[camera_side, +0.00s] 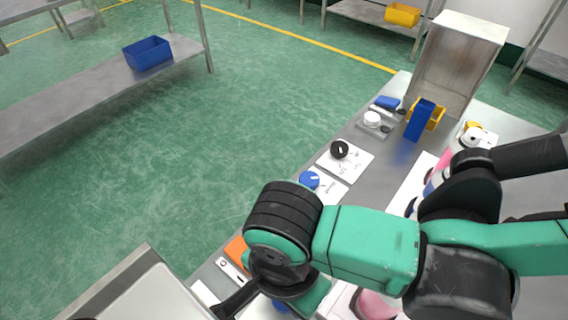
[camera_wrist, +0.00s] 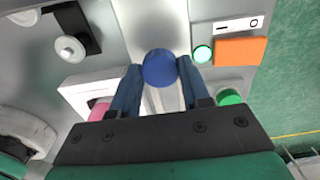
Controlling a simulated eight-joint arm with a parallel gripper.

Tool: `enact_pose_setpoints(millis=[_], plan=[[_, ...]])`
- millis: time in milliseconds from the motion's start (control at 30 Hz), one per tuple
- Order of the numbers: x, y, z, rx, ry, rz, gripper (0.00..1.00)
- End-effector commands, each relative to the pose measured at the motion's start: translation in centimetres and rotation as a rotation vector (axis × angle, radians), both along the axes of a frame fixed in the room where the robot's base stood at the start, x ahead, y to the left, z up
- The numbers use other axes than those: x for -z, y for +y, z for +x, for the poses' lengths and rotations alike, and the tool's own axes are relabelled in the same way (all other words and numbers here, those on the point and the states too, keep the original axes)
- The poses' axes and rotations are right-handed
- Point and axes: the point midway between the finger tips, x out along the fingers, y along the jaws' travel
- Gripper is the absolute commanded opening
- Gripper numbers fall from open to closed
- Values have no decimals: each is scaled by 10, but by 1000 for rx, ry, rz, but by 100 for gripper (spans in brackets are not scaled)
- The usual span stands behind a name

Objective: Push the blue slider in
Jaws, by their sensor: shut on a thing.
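The blue slider's round end (camera_wrist: 160,67) shows in the wrist view, at the middle of a pale metal strip (camera_wrist: 160,25). My gripper (camera_wrist: 157,80) has its two dark blue fingers on the left and right of this blue end, closed on it. The far part of the slider is hidden or cannot be told from the strip. In the side view my arm covers the slider, and my fingertips cannot be made out clearly.
Right of the strip are a green button (camera_wrist: 203,54), an orange block (camera_wrist: 240,51) and a switch plate (camera_wrist: 238,24). At left are a white knob (camera_wrist: 70,48) and a white box (camera_wrist: 85,88). A blue dial (camera_side: 309,180) and black dial (camera_side: 339,149) stand farther along the bench.

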Motion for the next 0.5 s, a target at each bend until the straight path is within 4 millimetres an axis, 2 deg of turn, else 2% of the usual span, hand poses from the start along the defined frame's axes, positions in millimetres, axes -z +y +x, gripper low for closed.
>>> enact_pose_setpoints(millis=[267,300,400,500], plan=[[0,5,-4,-7,8,13,0],[0,5,-4,-7,7,14,44],[0,5,-4,-7,6,13,72],[0,4,-4,-6,6,11,73]])
